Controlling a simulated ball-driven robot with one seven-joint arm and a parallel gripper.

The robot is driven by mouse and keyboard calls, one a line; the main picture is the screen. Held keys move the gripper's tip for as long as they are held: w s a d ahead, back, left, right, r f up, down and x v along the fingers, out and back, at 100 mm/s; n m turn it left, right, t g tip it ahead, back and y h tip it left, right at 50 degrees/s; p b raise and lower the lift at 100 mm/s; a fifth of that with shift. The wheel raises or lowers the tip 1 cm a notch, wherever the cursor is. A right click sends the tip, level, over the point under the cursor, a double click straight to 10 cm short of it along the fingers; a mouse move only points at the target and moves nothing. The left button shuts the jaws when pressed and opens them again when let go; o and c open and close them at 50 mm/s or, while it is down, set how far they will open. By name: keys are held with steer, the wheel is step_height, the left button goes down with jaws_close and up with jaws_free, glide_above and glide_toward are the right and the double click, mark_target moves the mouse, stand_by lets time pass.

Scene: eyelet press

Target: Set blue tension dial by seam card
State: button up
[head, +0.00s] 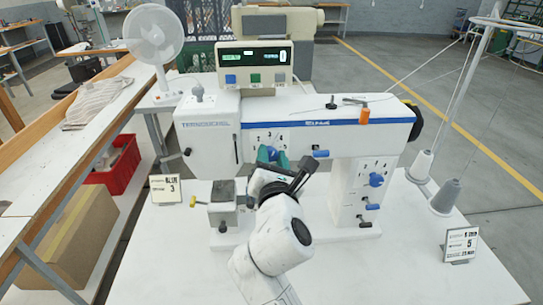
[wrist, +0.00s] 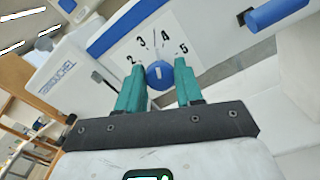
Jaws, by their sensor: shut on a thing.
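A blue dial (wrist: 160,74) sits on a white scale plate (wrist: 130,45) marked 2, 3, 4 and 5 on the machine's front. My gripper (wrist: 161,82) has its two teal fingers shut on it, one at each side. A thin mark above the dial lies between 3 and 4; I cannot tell its exact setting. In the head view, my gripper (head: 268,156) covers most of this dial. A second blue dial (head: 376,180) is on the right column.
The white machine (head: 300,120) carries a display box (head: 254,65) on top. A blue lever (head: 320,154) sticks out just right of my gripper. Thread cones (head: 444,198) stand at the right.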

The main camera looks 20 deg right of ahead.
steer(key=m, duration=0.3)
steer(key=m+b, duration=0.1)
steer(key=m, duration=0.2)
steer(key=shift+f+m, duration=0.2)
steer(key=shift+m, duration=0.1)
steer(key=m+b, duration=0.2)
steer(key=m, duration=0.4)
steer(key=shift+d+f, duration=0.1)
steer(key=shift+m+b, duration=0.3)
steer(key=o, duration=1)
steer(key=shift+s, duration=0.15)
steer(key=b+v, duration=0.1)
steer(key=v, duration=0.9)
steer(key=shift+s, duration=0.3)
